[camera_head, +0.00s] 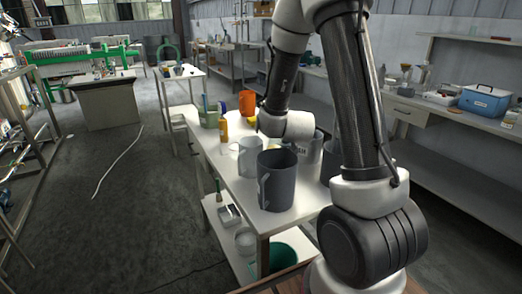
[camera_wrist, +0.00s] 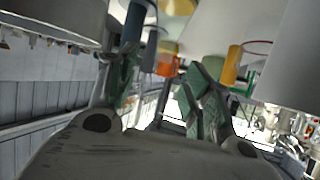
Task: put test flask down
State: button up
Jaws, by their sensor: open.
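I cannot make out a test flask for certain in either view. In the wrist view, which looks upside down, my gripper (camera_wrist: 163,88) has its fingers apart, with no object clearly held between them. Large pale vessels stand close on both sides of it, one at the right (camera_wrist: 292,52) and one at the upper left (camera_wrist: 50,14). In the head view the wrist end of my arm is low over the white table (camera_head: 238,187), behind a dark grey jug (camera_head: 277,182) and a light grey jug (camera_head: 250,158). The fingers are hidden there.
A side bench at right holds a blue box (camera_head: 484,101). The floor at left is mostly open, with a white cable (camera_head: 118,160).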

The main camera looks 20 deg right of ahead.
jog(key=shift+h, duration=0.3)
jog(key=x, duration=0.5)
jog(key=a+x, duration=0.1)
jog(key=x, duration=0.2)
jog(key=shift+w+d+f, duration=0.1)
jog(key=shift+w+d, duration=0.05)
jog(key=shift+w, duration=0.3)
jog(key=shift+t, duration=0.3)
grip_shut()
